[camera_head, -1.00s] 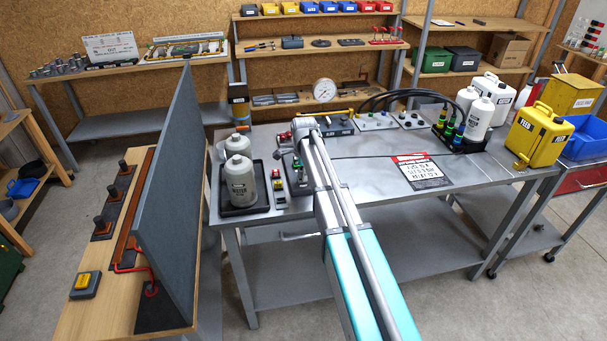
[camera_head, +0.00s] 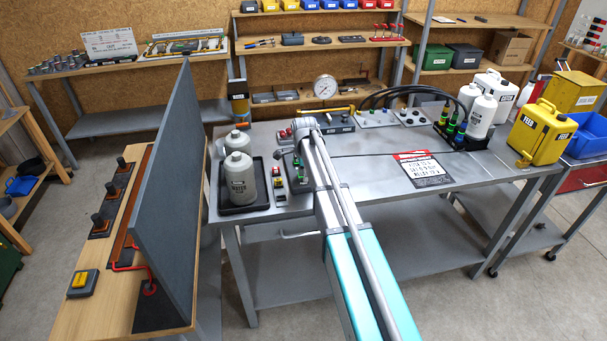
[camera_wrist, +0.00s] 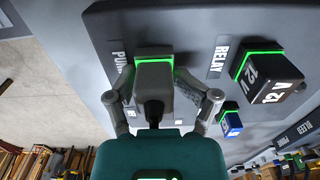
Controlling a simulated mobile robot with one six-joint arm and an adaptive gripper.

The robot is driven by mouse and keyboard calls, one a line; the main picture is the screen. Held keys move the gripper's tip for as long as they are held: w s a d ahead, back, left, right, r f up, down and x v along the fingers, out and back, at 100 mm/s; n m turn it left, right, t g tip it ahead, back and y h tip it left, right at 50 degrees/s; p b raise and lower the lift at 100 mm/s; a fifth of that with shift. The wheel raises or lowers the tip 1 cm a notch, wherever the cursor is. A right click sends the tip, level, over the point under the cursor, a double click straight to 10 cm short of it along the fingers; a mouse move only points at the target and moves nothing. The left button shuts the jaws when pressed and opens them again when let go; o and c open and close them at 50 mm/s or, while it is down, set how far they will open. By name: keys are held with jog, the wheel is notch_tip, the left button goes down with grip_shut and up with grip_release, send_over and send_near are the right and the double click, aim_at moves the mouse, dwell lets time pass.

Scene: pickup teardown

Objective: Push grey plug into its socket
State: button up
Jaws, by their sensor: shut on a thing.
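In the wrist view the grey plug (camera_wrist: 154,84) is a boxy block held between the two fingers of my gripper (camera_wrist: 154,75). The fingers press on its left and right sides. Its front end is against a green-lit socket (camera_wrist: 153,50) on a dark grey panel (camera_wrist: 195,22), beside a label that starts with "PU". How deep the plug sits cannot be told, because its body covers the opening. In the head view my arm hides the gripper and the plug.
A black 12 V block (camera_wrist: 268,72) stands out from a green-rimmed socket under the "RELAY" label. A smaller blue block (camera_wrist: 231,122) is below it. A grey partition (camera_head: 172,180) rises further left.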

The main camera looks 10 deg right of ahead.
jog(key=shift+s, duration=0.4)
jog(key=shift+c, duration=0.3)
jog(key=o, duration=1.2)
jog(key=shift+r, duration=0.1)
jog(key=shift+o, duration=0.9)
jog(key=shift+w, duration=0.15)
jog(key=shift+w+r+p, duration=0.1)
jog(key=shift+r+p, duration=0.1)
jog(key=shift+p, duration=0.1)
